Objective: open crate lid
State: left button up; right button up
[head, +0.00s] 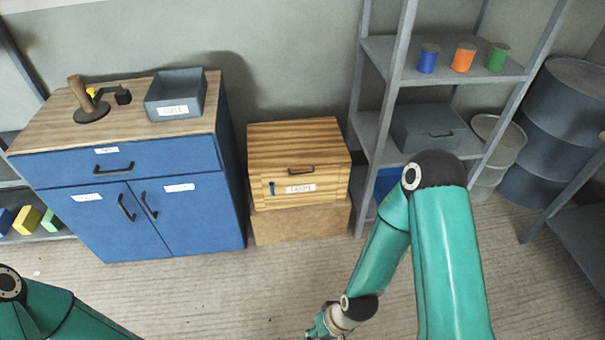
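The wooden crate (270,163) has a striped grain and stands in the middle on a plain brown block (300,222). Its lid (295,133) lies flat and looks closed. A dark handle (301,171) shows near the top of its front, with a white label and a small blue mark below.
A blue cabinet (200,200) stands left of the crate, with a grey bin (190,103) and a wooden-handled tool (90,105) on top. Drums stand farther right. The floor in front is clear.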

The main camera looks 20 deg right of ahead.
aim_at(313, 142)
jog(key=u, duration=0.05)
jog(key=i, duration=1)
jog(key=z, duration=0.05)
